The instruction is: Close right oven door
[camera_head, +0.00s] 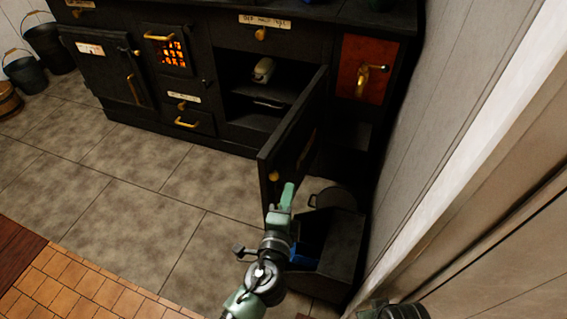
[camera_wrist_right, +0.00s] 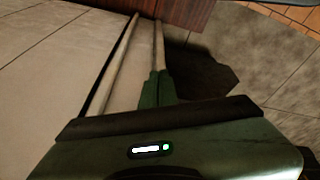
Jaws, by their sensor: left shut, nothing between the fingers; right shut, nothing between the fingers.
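The right oven door (camera_head: 291,143) is a black panel standing open, swung out from the stove at the right side of its opening. A brass knob (camera_head: 274,176) shows near its free edge. Behind the door, the oven cavity (camera_head: 238,80) is exposed, with a shelf and a pale loaf-like item (camera_head: 263,70) on it. My left gripper (camera_head: 288,188) is shut and empty, at the lower free end of the door; I cannot tell whether it touches. My right gripper (camera_wrist_right: 157,75) is shut and empty in the right wrist view, pointing along a pale surface.
A dark bin (camera_head: 335,250) with a blue item and a grey lidded pot (camera_head: 332,197) stand right of the door. The wall (camera_head: 440,140) closes off the right side. The tiled floor (camera_head: 130,170) left of the door is clear. The stove's firebox (camera_head: 172,52) glows.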

